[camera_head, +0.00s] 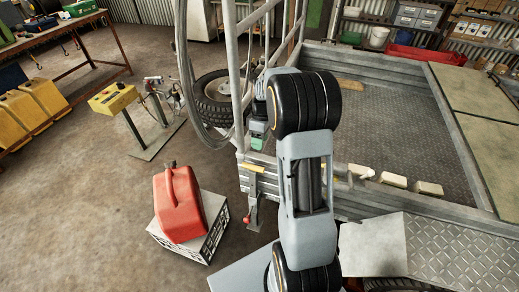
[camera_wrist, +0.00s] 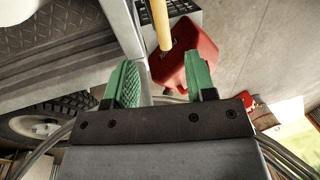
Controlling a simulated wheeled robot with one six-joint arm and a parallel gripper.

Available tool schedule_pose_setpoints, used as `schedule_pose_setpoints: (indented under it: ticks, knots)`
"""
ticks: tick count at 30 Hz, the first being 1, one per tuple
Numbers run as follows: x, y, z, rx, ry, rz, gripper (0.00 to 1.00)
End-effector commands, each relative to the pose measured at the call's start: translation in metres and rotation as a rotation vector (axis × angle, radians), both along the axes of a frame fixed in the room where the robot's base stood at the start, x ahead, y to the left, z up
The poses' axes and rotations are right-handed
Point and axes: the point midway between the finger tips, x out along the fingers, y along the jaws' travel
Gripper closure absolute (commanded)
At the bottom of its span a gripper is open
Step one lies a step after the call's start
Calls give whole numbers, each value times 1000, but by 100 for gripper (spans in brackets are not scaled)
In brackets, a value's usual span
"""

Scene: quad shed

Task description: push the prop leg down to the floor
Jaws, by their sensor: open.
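A short yellow bar (camera_head: 252,168), which looks like the prop leg or its handle, sticks out at the trailer's near left corner. A grey upright piece with a red lower end (camera_head: 247,218) hangs below it; I cannot tell whether they are one part. In the wrist view the yellow bar (camera_wrist: 161,24) comes down from the top edge, its end in line with the gap between my fingertips. My gripper (camera_wrist: 162,62) is open, its green fingers apart with nothing held. In the head view my gripper (camera_head: 258,132) is above the bar, partly hidden by my arm.
A red fuel can (camera_head: 178,205) stands on a patterned white box (camera_head: 213,210) left of the bar; the can (camera_wrist: 190,55) shows behind the bar's end. The trailer bed (camera_head: 390,130) lies right. A spare wheel (camera_head: 213,98) and metal frame stand behind.

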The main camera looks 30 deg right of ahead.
Motion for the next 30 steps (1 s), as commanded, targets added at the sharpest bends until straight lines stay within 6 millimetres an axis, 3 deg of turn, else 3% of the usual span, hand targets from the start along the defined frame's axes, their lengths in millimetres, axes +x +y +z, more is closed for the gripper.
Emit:
schedule_pose_setpoints:
  ticks: [6, 16, 23, 30]
  knots:
    - [2, -2, 15, 0, 0, 0, 50]
    - [2, -3, 17, 0, 0, 0, 50]
    - [-9, -20, 12, 41, -43, -13, 72]
    - [-31, -42, 24, 113, -124, -7, 95]
